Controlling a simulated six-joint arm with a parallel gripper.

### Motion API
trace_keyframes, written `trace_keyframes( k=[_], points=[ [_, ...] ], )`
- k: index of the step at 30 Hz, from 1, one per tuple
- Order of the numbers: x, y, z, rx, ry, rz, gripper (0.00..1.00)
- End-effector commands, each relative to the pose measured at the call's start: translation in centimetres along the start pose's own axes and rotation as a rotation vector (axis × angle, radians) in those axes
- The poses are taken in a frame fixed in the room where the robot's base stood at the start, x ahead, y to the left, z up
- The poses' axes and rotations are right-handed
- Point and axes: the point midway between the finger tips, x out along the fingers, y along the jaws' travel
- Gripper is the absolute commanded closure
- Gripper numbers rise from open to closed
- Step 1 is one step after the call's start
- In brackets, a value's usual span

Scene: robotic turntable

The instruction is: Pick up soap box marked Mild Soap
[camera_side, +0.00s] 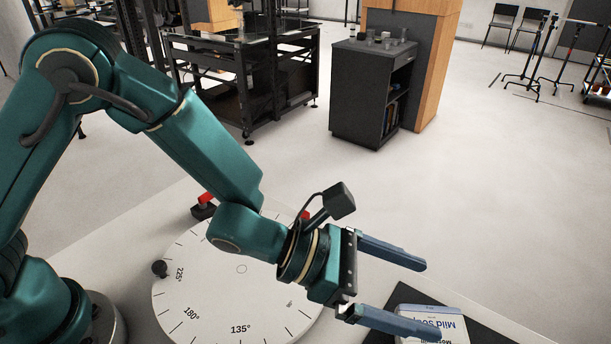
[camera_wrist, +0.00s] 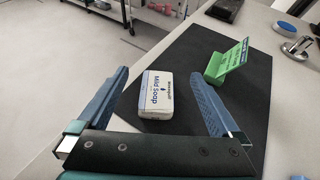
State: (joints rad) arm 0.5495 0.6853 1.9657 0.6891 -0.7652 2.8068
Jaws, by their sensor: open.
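The soap box marked Mild Soap (camera_wrist: 156,96) is a white box with blue lettering. It lies on a black mat (camera_wrist: 243,88) in the wrist view, between and beyond my open fingers. In the side view the soap box (camera_side: 432,322) shows at the bottom edge, partly hidden by my nearer finger and cut off by the frame. My gripper (camera_side: 412,298) is open, with its two blue fingers apart and nothing between them. In the wrist view my gripper (camera_wrist: 160,78) has a finger on either side of the box, and I cannot tell the height gap.
A green box or card (camera_wrist: 228,62) stands on the mat right of the soap. A metal fixture (camera_wrist: 298,46) and a blue round item (camera_wrist: 285,27) lie beyond the mat. A white turntable with degree marks (camera_side: 225,305) is beside my arm.

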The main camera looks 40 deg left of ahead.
Motion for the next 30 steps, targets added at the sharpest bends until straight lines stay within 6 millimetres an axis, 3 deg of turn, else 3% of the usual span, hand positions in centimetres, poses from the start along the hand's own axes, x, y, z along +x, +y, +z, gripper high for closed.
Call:
trace_keyframes(
  k=[1,3,9,30],
  points=[
    [0.6,0.0,-1.7,-0.006,0.010,0.000,0.00],
    [1.2,0.0,-3.2,-0.003,0.007,0.000,0.00],
    [2.2,0.0,-5.2,0.002,0.000,0.001,0.00],
    [7.2,0.0,-5.3,0.005,-0.002,0.000,0.00]
  ],
)
